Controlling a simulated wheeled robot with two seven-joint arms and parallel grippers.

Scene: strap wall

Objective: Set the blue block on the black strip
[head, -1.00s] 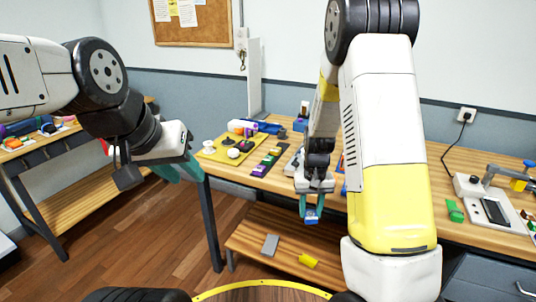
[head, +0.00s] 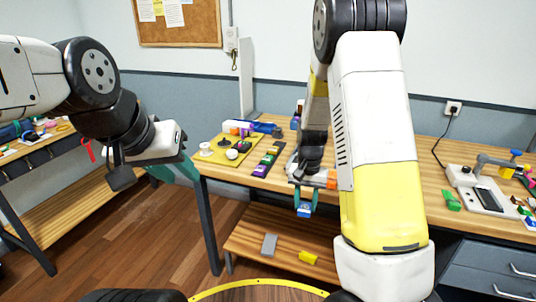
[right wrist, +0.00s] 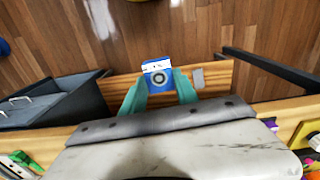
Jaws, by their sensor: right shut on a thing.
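The blue block (head: 304,210) hangs below my right gripper (head: 304,201), in front of the workbench's front edge. In the right wrist view the blue block (right wrist: 157,66) shows a white marking and a dark round spot. It sits between the two teal fingers of my right gripper (right wrist: 158,84), which is shut on it. The black strip (head: 266,164) lies on the bench, left of the right gripper, with several coloured blocks along it. My left gripper (head: 188,170) is at the left, in front of the bench's left end; its finger gap is hard to make out.
A yellow mat (head: 210,155) with small items lies left of the strip. A lower shelf (head: 250,238) holds a grey piece (head: 269,245) and a yellow block (head: 308,257). A pale device (head: 497,199) stands on the bench at right. A second table is at far left.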

